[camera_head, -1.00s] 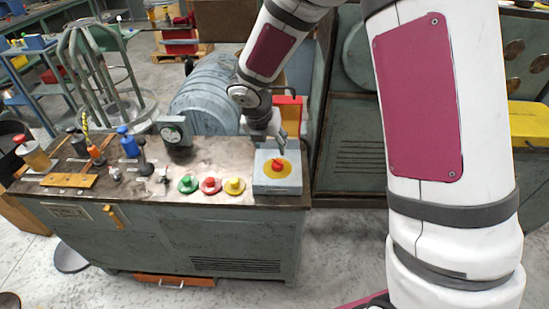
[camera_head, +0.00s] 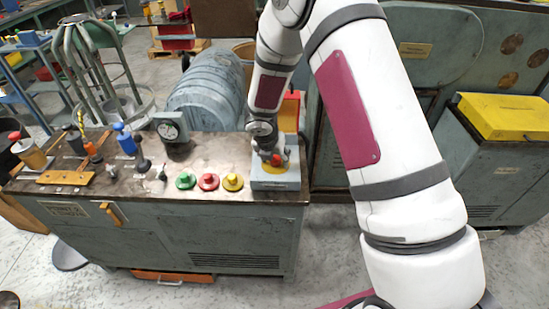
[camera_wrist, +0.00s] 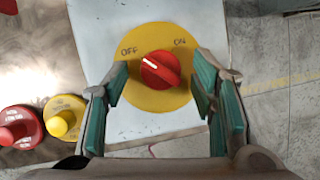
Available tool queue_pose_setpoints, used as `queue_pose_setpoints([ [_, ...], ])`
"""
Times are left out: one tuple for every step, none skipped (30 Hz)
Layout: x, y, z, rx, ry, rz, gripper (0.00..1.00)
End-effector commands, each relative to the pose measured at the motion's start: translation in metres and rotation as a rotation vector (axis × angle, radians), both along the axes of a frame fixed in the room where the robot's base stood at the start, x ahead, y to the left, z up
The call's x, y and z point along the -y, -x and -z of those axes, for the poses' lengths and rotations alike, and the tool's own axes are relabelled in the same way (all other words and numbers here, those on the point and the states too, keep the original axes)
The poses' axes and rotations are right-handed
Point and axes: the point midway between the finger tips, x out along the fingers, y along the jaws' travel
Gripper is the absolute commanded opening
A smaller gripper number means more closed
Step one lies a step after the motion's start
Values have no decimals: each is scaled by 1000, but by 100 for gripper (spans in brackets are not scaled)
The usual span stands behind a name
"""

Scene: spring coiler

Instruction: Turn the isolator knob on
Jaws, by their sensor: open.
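The isolator knob (camera_wrist: 160,70) is red and sits on a yellow disc (camera_wrist: 150,101) marked OFF at upper left and ON at upper right. In the wrist view its raised grip slants from upper left to lower right. The disc is on a pale grey box (camera_head: 275,182) at the right end of the bench, where the red knob also shows (camera_head: 277,159). My gripper (camera_wrist: 160,88) is open over the disc, with one green-padded finger on each side of the knob. Gaps show between both fingers and the knob. In the head view my gripper partly hides the disc.
Green (camera_head: 186,180), red (camera_head: 208,181) and yellow (camera_head: 232,182) push buttons stand left of the box. A dial gauge (camera_head: 171,128) and several levers stand further left on the bench (camera_head: 150,195). A grey motor-like drum (camera_head: 205,92) is behind it.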

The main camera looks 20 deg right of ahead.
Motion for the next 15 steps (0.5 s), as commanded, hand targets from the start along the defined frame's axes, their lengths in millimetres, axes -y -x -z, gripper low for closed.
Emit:
queue_pose_setpoints([
  [0, 0, 0, 0, 0, 0, 52],
  [0, 0, 0, 0, 0, 0, 52],
  [0, 0, 0, 0, 0, 0, 52],
  [0, 0, 0, 1, 0, 0, 52],
  [0, 0, 0, 1, 0, 0, 52],
  [0, 0, 0, 1, 0, 0, 47],
  [0, 0, 0, 1, 0, 0, 41],
  [0, 0, 0, 1, 0, 0, 34],
  [0, 0, 0, 1, 0, 0, 25],
  [0, 0, 0, 1, 0, 0, 18],
  [0, 0, 0, 1, 0, 0, 11],
  [0, 0, 0, 1, 0, 0, 4],
  [0, 0, 0, 1, 0, 0, 4],
  [0, 0, 0, 1, 0, 0, 4],
  [0, 0, 0, 1, 0, 0, 4],
])
